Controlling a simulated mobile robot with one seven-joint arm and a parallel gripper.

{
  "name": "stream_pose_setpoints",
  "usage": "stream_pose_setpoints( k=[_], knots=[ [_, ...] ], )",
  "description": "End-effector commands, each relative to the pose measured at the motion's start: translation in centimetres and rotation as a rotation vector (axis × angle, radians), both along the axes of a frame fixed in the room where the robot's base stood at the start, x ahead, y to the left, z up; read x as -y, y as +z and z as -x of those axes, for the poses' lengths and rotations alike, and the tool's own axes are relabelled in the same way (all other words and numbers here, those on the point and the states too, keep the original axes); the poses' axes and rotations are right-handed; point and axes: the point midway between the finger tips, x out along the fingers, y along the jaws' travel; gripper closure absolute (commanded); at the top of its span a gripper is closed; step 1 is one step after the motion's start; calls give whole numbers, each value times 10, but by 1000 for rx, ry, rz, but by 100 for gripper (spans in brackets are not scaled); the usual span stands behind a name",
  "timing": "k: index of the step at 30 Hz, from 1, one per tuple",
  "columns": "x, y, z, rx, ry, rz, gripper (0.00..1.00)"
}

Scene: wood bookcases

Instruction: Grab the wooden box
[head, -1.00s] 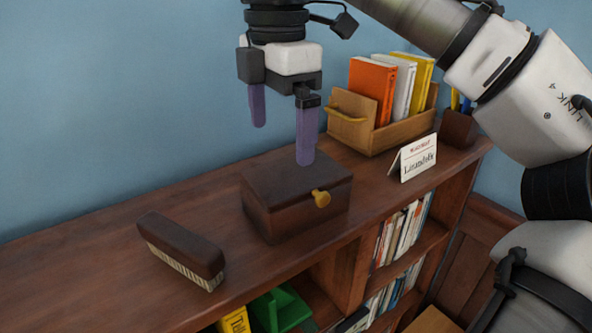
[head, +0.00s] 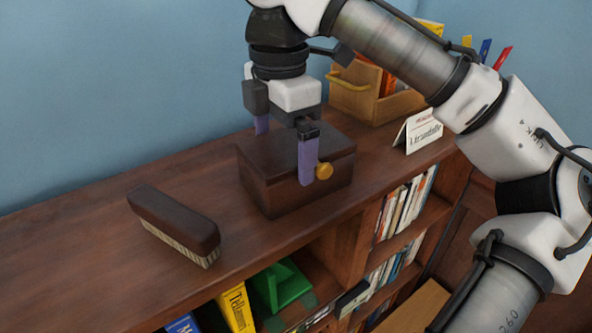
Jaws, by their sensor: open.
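The dark brown wooden box (head: 268,190) with a hinged-looking lid and a round brass knob (head: 324,171) sits on top of the bookcase. My gripper (head: 284,155) points down over the box with its purple fingers spread wide. The near finger hangs in front of the box's knob side, just left of the knob. The far finger is mostly hidden behind the box's back edge. Nothing is held between the fingers. I cannot tell whether either finger touches the box.
A brush (head: 174,226) lies left of the box on the bookcase top (head: 85,240). A wooden caddy (head: 352,100) with books and a small white sign (head: 424,131) stand to the right. Books and a green object (head: 281,286) fill shelves below. A blue wall is behind.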

Motion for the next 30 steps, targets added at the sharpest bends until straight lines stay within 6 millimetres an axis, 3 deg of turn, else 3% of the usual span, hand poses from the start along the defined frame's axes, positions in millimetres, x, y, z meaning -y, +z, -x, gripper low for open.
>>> stream_pose_setpoints(
  k=[9,19,30],
  knots=[
    [-3,-39,4,0,2,-2,0],
    [-3,-45,4,0,1,-1,1],
    [-3,-44,4,0,0,-1,49]
  ],
)
